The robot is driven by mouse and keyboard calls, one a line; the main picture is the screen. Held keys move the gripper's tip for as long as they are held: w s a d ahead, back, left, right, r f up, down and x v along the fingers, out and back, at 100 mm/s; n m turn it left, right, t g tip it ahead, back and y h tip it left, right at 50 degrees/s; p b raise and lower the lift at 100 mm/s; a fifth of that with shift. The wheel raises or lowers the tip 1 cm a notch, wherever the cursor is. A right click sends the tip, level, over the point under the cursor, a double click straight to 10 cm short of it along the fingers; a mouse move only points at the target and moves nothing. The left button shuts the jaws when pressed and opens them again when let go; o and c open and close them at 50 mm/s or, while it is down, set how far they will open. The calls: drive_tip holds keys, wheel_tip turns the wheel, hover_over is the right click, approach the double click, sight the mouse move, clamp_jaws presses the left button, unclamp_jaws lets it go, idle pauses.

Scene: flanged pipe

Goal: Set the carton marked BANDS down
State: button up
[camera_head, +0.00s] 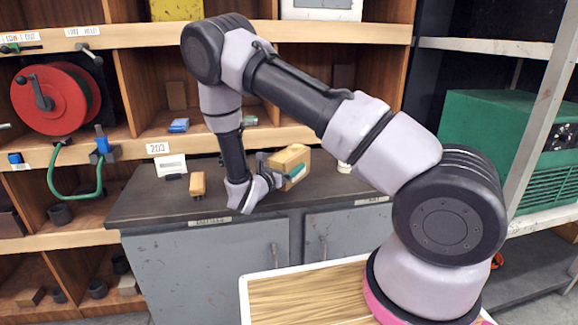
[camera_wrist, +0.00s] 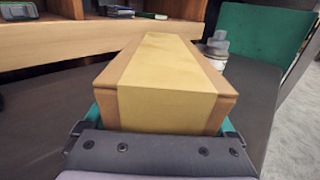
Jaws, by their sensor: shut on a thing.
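A brown cardboard carton with a yellow tape strip (camera_head: 291,159) is at my gripper, over the right part of the dark worktop (camera_head: 160,203). My gripper (camera_head: 285,174) is shut on it, with teal fingers along its sides. In the wrist view the carton (camera_wrist: 166,84) fills the middle, its long side pointing away. The fingers (camera_wrist: 160,125) show at its near left and right edges. No BANDS marking is readable on the faces in view. I cannot tell whether the carton's underside touches the worktop.
A small orange-brown block (camera_head: 198,184) and a white card (camera_head: 172,165) stand on the worktop's left. A whitish bottle (camera_wrist: 217,45) stands to the right beyond the carton. Wooden shelves (camera_head: 290,133) rise behind. A green machine (camera_head: 500,130) is at right.

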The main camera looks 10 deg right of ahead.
drive_tip(key=o, duration=1.6)
drive_tip(key=shift+f, duration=0.1)
drive_tip(key=shift+c, duration=0.2)
drive_tip(key=v, duration=1.2)
